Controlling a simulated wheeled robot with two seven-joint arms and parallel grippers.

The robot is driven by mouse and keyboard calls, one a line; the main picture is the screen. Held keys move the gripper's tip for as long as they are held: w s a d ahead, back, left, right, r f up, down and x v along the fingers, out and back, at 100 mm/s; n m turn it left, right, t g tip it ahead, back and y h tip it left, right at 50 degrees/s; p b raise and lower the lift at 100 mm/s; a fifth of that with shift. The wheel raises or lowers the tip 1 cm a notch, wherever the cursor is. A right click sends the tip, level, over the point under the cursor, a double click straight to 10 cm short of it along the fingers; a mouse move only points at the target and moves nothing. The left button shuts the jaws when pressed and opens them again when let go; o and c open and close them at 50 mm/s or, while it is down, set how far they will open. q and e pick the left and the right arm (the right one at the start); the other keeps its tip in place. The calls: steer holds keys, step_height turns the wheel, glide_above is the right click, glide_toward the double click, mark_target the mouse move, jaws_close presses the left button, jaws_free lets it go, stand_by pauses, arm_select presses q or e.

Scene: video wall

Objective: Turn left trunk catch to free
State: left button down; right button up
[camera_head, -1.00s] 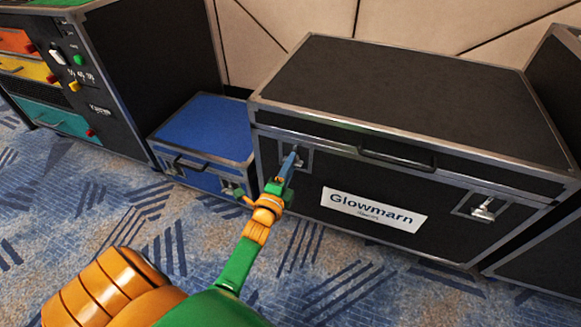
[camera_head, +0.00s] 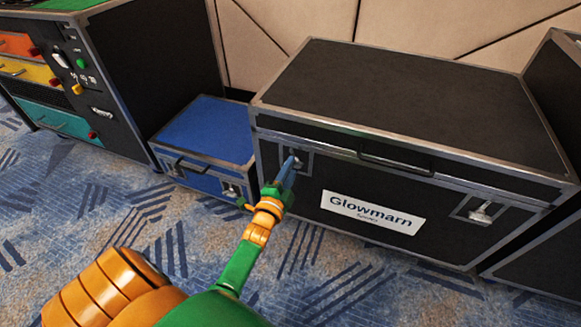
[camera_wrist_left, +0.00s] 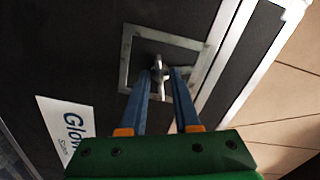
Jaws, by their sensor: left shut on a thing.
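The black trunk (camera_head: 420,105) with silver edges and a "Glowmarn" label (camera_head: 373,211) stands against the wall. Its left catch (camera_head: 298,160) sits in a square metal plate on the front face, mostly hidden by my gripper in the head view. My left gripper (camera_head: 290,166) is at this catch, its blue fingers shut on the catch's handle. In the left wrist view the catch handle (camera_wrist_left: 160,80) lies between the two blue fingertips, inside the metal plate (camera_wrist_left: 129,60). The right catch (camera_head: 482,212) is on the trunk's right side, untouched. My right gripper is not in view.
A trunk handle (camera_head: 396,165) sits on the front between the catches. A small blue case (camera_head: 208,130) stands left of the trunk, close to my left forearm. A black drawer cabinet (camera_head: 150,80) is farther left. Carpet (camera_head: 340,275) in front is clear.

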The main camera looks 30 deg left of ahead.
arm_select(q)
steer(key=shift+n+p, duration=1.15)
steer(key=shift+n, duration=5.85)
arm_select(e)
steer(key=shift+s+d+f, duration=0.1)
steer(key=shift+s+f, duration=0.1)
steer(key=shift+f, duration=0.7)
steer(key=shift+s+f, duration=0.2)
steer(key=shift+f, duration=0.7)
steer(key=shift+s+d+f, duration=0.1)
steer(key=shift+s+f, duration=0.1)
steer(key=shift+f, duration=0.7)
arm_select(q)
steer(key=c, duration=1)
jaws_free()
steer(key=shift+s, duration=0.1)
